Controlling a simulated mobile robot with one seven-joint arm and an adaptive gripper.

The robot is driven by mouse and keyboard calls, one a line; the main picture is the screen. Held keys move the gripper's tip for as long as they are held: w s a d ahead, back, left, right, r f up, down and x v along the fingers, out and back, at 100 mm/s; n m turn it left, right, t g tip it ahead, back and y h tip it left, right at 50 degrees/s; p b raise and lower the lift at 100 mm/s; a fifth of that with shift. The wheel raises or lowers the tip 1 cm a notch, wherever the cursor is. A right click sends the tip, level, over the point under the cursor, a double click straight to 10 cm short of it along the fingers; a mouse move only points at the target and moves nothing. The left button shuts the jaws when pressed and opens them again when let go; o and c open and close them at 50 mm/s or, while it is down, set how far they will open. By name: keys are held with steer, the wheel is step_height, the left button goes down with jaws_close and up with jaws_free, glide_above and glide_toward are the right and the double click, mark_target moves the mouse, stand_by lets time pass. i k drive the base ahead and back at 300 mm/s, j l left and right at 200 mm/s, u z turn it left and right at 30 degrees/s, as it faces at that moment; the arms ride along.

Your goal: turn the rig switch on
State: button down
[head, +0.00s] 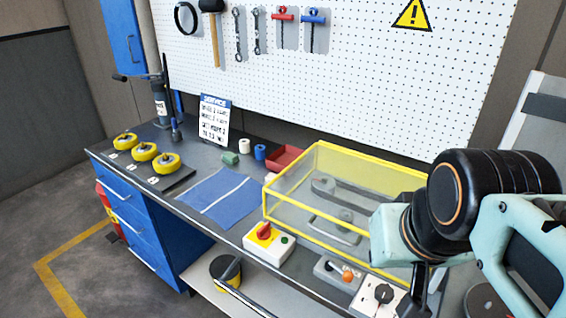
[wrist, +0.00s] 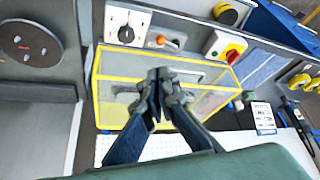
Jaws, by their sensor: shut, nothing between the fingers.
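A white switch box (head: 269,244) stands at the table's front edge, left of the yellow-framed guard. No readable label shows which is the rig switch. My gripper (wrist: 160,73) is shut and empty, seen against the guard and apart from both boxes.
The clear guard (head: 318,143) with yellow edges covers a belt and pulleys. A grey box with an orange knob (head: 348,275) sits between the two white boxes.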

mark_target(264, 233)
steer(key=i+j, duration=0.15)
steer(key=j, duration=0.25)
steer(key=i+j, duration=0.15)
steer(key=j, duration=0.2)
steer(key=i+j, duration=0.15)
steer(key=j, duration=0.25)
steer(key=i+j+u, duration=0.1)
steer(key=j, duration=0.3)
steer(key=k+z, duration=0.25)
steer(key=k, duration=0.25)
steer(key=i+j, duration=0.15)
steer(key=i, duration=0.2)
steer(key=i+l+u, duration=0.1)
steer(key=u, duration=0.15)
steer(key=i, duration=0.05)
